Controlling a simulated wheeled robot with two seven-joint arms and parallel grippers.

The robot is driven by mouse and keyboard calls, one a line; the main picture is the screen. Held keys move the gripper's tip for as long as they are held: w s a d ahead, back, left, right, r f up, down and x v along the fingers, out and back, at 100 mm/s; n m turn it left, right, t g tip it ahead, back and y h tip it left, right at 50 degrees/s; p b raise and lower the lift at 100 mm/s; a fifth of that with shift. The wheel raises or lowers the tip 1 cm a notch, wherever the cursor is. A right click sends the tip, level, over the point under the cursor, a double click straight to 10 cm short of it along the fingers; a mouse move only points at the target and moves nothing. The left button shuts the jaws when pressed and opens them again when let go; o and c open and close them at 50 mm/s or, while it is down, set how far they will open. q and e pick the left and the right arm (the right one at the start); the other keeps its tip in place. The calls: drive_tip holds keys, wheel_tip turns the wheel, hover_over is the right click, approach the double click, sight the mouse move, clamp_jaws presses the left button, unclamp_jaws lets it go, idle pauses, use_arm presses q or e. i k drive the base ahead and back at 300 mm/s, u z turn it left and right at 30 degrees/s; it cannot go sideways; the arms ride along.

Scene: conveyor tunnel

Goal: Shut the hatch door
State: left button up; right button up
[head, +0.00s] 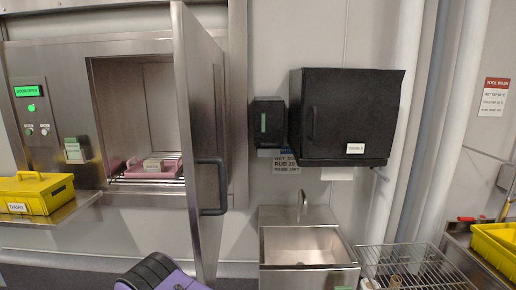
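The steel hatch door (196,120) stands wide open. It swings out from the wall at the right side of the hatch opening and is seen nearly edge-on. Its dark bar handle (222,186) is on the face turned to the right. Inside the hatch (135,95), a pink tray (140,174) with a small labelled box (153,165) sits on a wire rack. The panel display (26,91) at left is lit green and reads DOOR OPEN. A purple and black part at the bottom, left of the door's lower end, looks like my arm; neither gripper shows.
A yellow crate (38,193) marked DAIRY sits on a steel shelf (75,208) at left. Right of the door are a steel sink (305,240), a black towel dispenser (345,115), a wire rack (415,265) and another yellow crate (497,245).

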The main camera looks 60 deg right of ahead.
sight(198, 62)
drive_tip(key=k, duration=0.2)
drive_tip(key=z, duration=1.7)
drive_tip(key=i, duration=1)
